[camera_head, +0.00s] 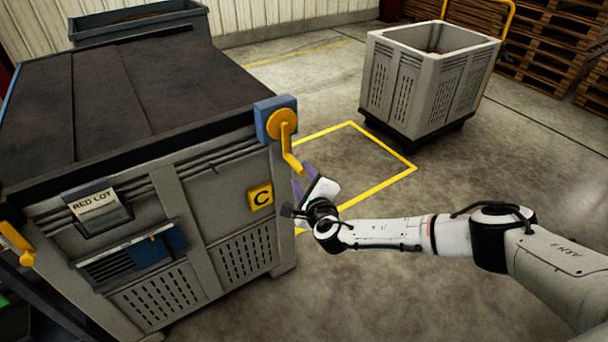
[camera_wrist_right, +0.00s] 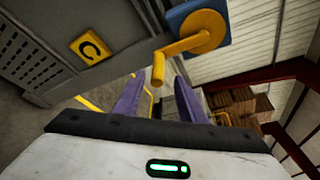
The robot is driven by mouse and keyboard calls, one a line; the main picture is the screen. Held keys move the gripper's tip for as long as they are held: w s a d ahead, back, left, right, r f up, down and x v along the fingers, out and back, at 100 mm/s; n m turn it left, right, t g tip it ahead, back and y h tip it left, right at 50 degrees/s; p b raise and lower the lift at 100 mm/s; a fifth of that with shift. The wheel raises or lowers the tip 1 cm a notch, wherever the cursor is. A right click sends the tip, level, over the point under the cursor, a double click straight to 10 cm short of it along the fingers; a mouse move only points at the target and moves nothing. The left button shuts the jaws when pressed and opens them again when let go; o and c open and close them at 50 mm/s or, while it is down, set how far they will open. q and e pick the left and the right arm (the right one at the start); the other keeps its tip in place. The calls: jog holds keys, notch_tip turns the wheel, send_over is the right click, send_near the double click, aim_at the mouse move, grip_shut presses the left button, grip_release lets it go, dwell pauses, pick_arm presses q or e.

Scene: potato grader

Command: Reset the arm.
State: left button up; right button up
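My right arm reaches in from the right in the head view. My right gripper (camera_head: 304,181) has purple fingers and is beside the front right corner of the big grey crate. In the right wrist view the gripper (camera_wrist_right: 162,99) has its fingers apart, with nothing gripped. A yellow crank handle (camera_head: 287,146) on a blue mount hangs from the crate's corner. Its lower end is close to the fingertips. In the right wrist view the handle (camera_wrist_right: 184,46) ends above the gap between the fingers; I cannot tell whether they touch. My left gripper is not in view.
The big grey crate (camera_head: 190,172) has a dark top, a yellow C plate (camera_head: 260,197) and a RED LOT label (camera_head: 97,203). A pale slatted bin (camera_head: 424,88) stands beyond a yellow floor outline (camera_head: 391,180). Wooden pallets (camera_head: 552,45) are stacked behind. Open floor lies between.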

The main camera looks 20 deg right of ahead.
jog(key=shift+s+r, duration=0.15)
jog(key=shift+s, duration=0.55)
jog(key=shift+a, duration=0.1)
